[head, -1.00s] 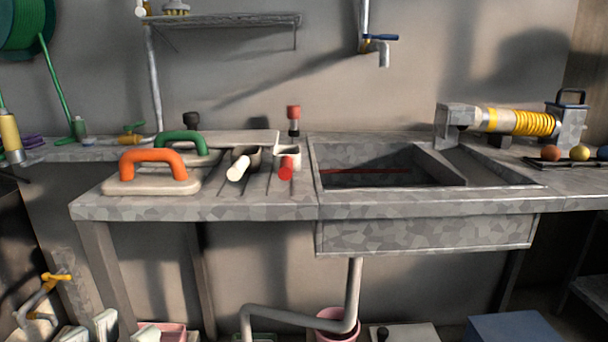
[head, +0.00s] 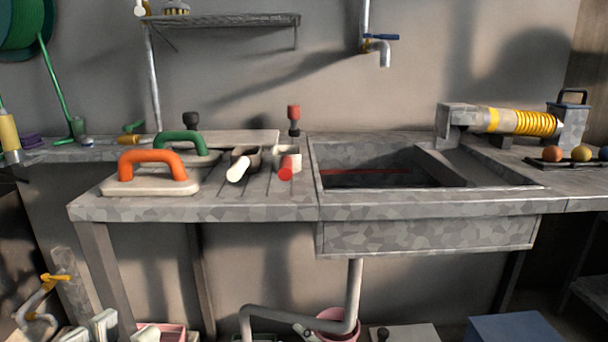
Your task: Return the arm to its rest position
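Neither of my grippers nor either arm can be made out in the head view. The task names no object apart from the arm. On the stone worktop (head: 250,207), left of the sink (head: 385,165), lie a float with an orange handle (head: 152,160) and one with a green handle (head: 185,139). Beside them lie a tool with a white handle (head: 238,170) and one with a red end (head: 285,172). A red-topped dark item (head: 294,118) stands behind.
A yellow-coiled cylinder (head: 515,121) lies right of the sink, near several coloured balls (head: 551,153). A tap (head: 384,52) hangs above. Below are a drain pipe (head: 354,290), a pink bucket (head: 338,322) and a small pale item (head: 303,332).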

